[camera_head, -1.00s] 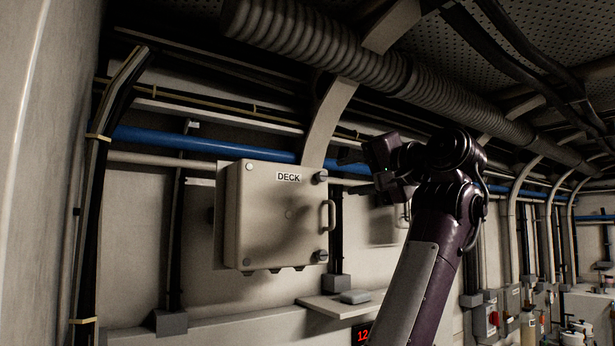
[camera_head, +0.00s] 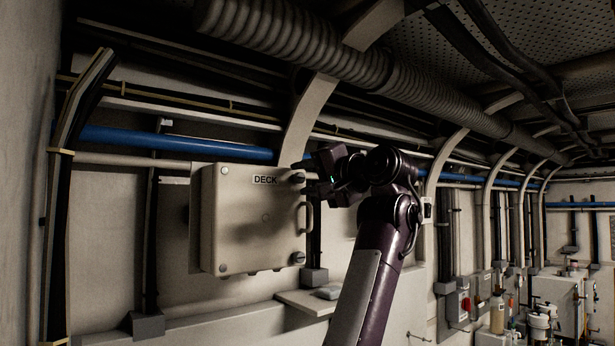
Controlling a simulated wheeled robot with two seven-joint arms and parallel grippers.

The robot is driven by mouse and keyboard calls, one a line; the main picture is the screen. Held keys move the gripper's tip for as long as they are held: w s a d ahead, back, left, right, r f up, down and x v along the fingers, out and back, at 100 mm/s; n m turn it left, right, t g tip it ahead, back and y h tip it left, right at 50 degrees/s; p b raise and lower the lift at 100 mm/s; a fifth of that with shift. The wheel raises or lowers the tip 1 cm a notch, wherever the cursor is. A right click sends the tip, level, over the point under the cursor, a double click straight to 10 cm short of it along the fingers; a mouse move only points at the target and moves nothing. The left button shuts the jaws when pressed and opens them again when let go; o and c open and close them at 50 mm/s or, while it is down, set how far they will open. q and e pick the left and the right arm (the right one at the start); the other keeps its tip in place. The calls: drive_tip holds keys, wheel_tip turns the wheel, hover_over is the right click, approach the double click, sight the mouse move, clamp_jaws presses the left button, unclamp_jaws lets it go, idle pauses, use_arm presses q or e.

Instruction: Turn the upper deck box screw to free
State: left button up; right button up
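The beige deck box (camera_head: 245,225) hangs on the wall left of centre, its lid shut and labelled DECK. The upper deck box screw (camera_head: 298,177) is a dark round knob at the lid's upper right corner. A similar lower screw (camera_head: 298,258) sits at the lower right corner. My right gripper (camera_head: 309,178) is open, its dark fingers pointing left at the upper screw. The fingertips are very close to the screw; whether they touch it or straddle it is unclear. My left gripper is not in view.
A lid handle (camera_head: 309,216) stands out just below my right gripper. A blue pipe (camera_head: 180,141) runs behind the box. A small shelf (camera_head: 300,301) juts out below. A thick ribbed duct (camera_head: 300,45) crosses overhead. Equipment stands at the far right.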

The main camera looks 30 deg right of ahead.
clamp_jaws()
drive_tip(key=shift+f+n+b, duration=0.1)
drive_tip(key=shift+n+b, duration=0.4)
drive_tip(key=shift+b, duration=0.15)
drive_tip(key=shift+n+b, duration=0.9)
drive_tip(key=shift+n, duration=0.3)
drive_tip(key=n+b, duration=0.2)
drive_tip(key=n, duration=0.1)
drive_tip(key=n+b, duration=0.1)
drive_tip(key=n, duration=0.4)
drive_tip(key=shift+n+h+b, duration=0.3)
drive_tip(key=shift+h+b, duration=0.05)
drive_tip(key=shift+h, duration=0.05)
drive_tip(key=n, duration=0.5)
drive_tip(key=shift+r+g+h+b, duration=0.25)
drive_tip(key=shift+g+h+b, duration=0.05)
drive_tip(key=shift+b, duration=0.1)
